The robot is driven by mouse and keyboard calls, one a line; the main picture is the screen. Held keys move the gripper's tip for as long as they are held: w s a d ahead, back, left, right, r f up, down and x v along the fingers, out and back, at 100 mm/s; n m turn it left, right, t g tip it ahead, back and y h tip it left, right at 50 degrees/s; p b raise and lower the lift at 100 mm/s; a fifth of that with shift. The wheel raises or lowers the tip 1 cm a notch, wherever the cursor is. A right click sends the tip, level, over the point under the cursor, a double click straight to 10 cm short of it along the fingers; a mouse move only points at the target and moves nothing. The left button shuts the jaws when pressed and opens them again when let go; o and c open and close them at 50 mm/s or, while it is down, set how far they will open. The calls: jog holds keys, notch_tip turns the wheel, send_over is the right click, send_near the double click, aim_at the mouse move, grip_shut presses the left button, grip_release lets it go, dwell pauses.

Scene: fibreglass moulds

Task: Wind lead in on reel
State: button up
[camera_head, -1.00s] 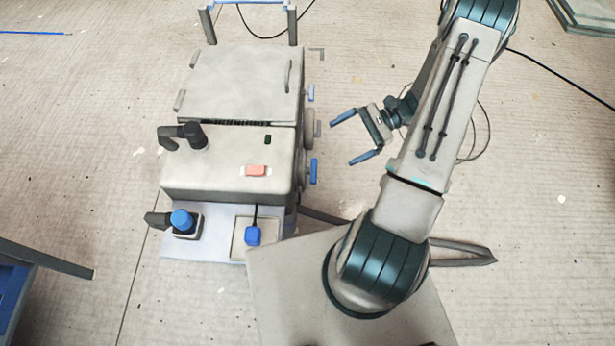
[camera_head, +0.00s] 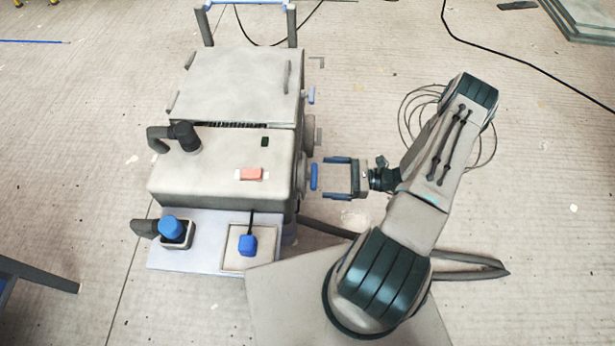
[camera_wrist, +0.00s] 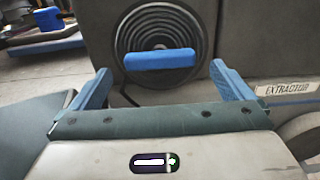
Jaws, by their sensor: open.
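The reel shows in the wrist view as a round disc of dark concentric rings (camera_wrist: 140,30) on the grey machine's side, with a blue bar handle (camera_wrist: 160,60) across it. In the head view the blue handle (camera_head: 314,177) stands out from the machine's right side. My gripper (camera_head: 335,178) is open and empty, its two blue fingers pointing at the handle with a small gap between. In the wrist view the fingers stand either side of the handle. A short dark piece of lead (camera_wrist: 126,97) seems to hang below the reel, partly hidden by my gripper.
The grey machine (camera_head: 225,170) has a red switch (camera_head: 252,174), black handles and a blue knob (camera_head: 170,228). A loose dark cable (camera_head: 407,108) lies coiled on the floor behind my arm. Another cable (camera_head: 520,65) crosses the floor at top right. Floor right of the machine is mostly clear.

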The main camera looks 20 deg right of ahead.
jog(key=b+x, duration=0.1)
jog(key=x, duration=0.6)
jog(key=shift+a, duration=0.15)
jog(key=c, duration=1.1)
